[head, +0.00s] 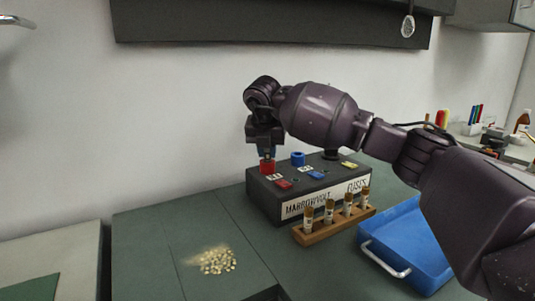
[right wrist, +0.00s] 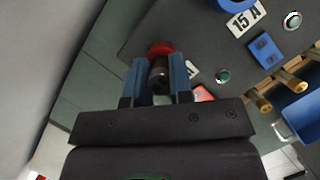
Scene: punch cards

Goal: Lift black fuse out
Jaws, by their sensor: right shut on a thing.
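The black fuse (right wrist: 159,76) is a short dark cylinder in the right wrist view, at the red ring-shaped holder (right wrist: 160,48). My right gripper (right wrist: 157,66) is shut on it, with a blue finger on each side. In the head view, my right gripper (head: 266,152) points down just above the red holder (head: 267,168) at the left end of the dark fuse box (head: 270,203). The gripper hides the fuse there. I cannot tell whether its lower end is still inside the holder. My left gripper is not in view.
A blue holder (head: 298,159) and a black round piece (head: 330,154) stand farther right on the box. In front are a wooden rack (head: 312,236) with several brown fuses and a blue tray (head: 405,240). Pale pellets (head: 217,262) lie on the green bench, left of the rack.

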